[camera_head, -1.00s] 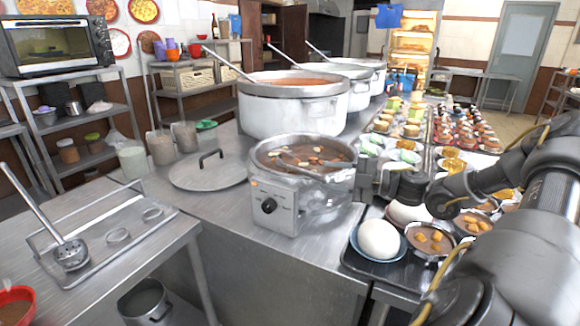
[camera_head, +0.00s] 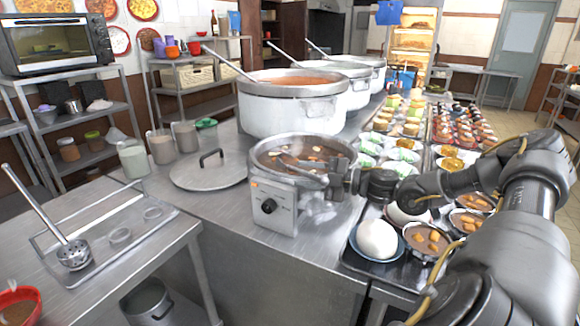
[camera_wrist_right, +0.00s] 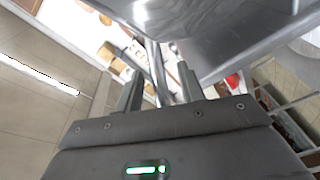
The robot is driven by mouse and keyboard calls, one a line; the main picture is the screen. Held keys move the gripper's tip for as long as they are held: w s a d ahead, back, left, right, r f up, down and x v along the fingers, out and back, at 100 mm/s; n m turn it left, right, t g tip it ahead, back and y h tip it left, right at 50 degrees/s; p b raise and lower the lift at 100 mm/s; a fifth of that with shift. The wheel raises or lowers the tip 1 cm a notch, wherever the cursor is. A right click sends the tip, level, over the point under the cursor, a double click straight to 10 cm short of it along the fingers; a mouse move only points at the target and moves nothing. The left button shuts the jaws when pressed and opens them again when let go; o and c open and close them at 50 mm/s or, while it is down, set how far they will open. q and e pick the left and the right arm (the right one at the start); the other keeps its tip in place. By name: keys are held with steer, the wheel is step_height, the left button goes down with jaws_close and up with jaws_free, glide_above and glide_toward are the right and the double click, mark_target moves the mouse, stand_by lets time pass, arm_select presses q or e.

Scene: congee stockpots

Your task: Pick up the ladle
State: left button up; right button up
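A steel ladle (camera_head: 300,171) lies in the square-based cooker (camera_head: 268,207) of brown broth, its handle reaching toward the cooker's right rim. My right gripper (camera_head: 334,177) is at that rim, by the handle's end. In the right wrist view, my right gripper (camera_wrist_right: 159,82) has its fingers apart, with a metal handle (camera_wrist_right: 155,62) between them; gaps show on its sides. My left gripper is not in view.
Large stockpots (camera_head: 290,108) with their own handles stand behind the cooker. A lid (camera_head: 210,169) lies left of it. A tray with a white round item (camera_head: 377,239) and bowls is at the right. A perforated ladle (camera_head: 74,253) rests on the left table.

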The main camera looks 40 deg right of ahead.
jaws_close()
stand_by(1.2)
